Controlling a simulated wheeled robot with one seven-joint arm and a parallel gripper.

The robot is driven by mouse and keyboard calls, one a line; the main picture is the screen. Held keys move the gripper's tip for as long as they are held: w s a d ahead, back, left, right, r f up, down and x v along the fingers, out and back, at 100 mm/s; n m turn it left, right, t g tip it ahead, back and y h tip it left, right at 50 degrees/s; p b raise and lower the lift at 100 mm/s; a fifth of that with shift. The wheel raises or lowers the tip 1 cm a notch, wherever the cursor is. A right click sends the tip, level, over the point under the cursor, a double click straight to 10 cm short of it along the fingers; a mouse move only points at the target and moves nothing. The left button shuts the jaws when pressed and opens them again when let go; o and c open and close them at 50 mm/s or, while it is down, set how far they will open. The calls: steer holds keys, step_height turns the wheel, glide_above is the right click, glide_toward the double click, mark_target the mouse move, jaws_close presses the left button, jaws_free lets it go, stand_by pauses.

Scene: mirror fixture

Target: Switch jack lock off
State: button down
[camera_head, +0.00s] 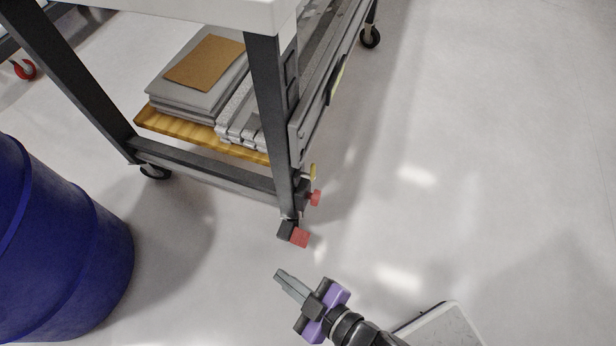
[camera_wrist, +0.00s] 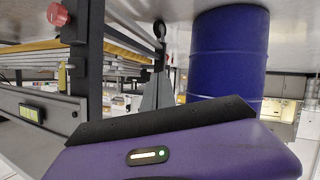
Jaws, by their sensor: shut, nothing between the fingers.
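A red pedal-like tab (camera_head: 299,237) on a dark block sits at the foot of the cart's near leg (camera_head: 268,120) in the head view. A red knob (camera_head: 315,198) sticks out to the right just above it, and it shows at the top left in the wrist view (camera_wrist: 57,13). I cannot tell which of the two is the jack lock. My gripper (camera_head: 281,274) is shut and empty, below and slightly left of the red tab and apart from it. In the wrist view its grey fingers (camera_wrist: 158,92) point toward the space beside the leg.
A blue barrel (camera_head: 62,245) stands at the left, also in the wrist view (camera_wrist: 228,50). The cart's lower shelf (camera_head: 180,126) holds grey slabs, a brown sheet (camera_head: 205,62) and metal parts. The floor (camera_head: 490,170) right of the cart is clear. The wrist picture appears upside down.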

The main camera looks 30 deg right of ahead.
steer(key=w+a+f+n+g+h+p, duration=0.1)
steer(key=w+a+f+n+h+p, duration=0.3)
steer(key=w+a+f+h, duration=0.5)
steer(key=d+r+m+t+h, duration=0.1)
steer(key=d+r+m+h, duration=0.2)
steer(key=d+r+h, duration=0.6)
steer(key=d+r, duration=0.1)
steer(key=d, duration=0.2)
steer(key=shift+s+d+r+h+b, duration=0.2)
steer(key=shift+s+d+h+b, duration=0.1)
steer(key=shift+s+d+b, duration=0.05)
steer(key=b, duration=0.2)
glide_toward(312, 172)
steer(key=x, duration=0.7)
steer(key=shift+s, duration=0.1)
